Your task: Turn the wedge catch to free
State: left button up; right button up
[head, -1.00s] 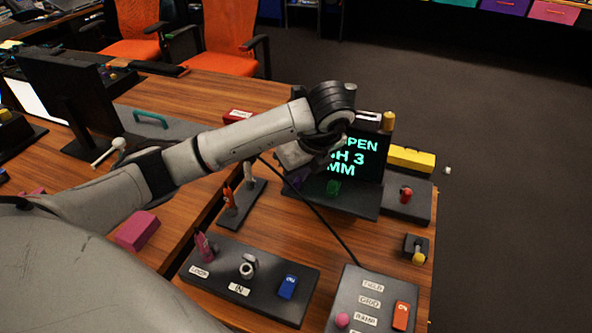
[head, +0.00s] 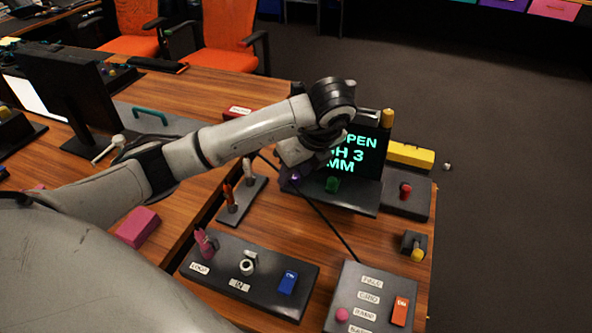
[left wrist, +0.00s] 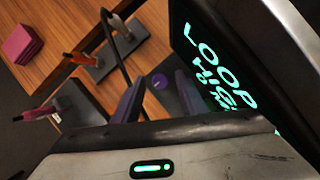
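My left gripper (head: 293,178) reaches down in front of the dark display. In the left wrist view its two dark fingers (left wrist: 158,98) are apart with nothing between them that they touch. A purple round knob (left wrist: 160,82) shows beyond the gap between the fingertips; it is a small purple spot beside the gripper in the head view. A green knob (head: 333,185) sits on the display's base to the right. No part is labelled as the wedge catch, and I cannot tell which one it is. My right gripper is out of view.
The display (head: 355,155) shows green text, partly hidden by my arm. A black cable runs across the table. Nearby stand a red-knobbed box (head: 405,190), a yellow-knobbed box (head: 416,250), a panel labelled LOOP (head: 225,268), a stand with an orange lever (head: 230,198) and a labelled panel (head: 350,285).

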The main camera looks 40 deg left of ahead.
pick_arm(q)
jog(key=p+v, duration=0.4)
jog(key=v, duration=0.6)
jog(key=shift+r+p, duration=0.15)
jog(key=shift+p, duration=0.15)
jog(key=shift+s, duration=0.1)
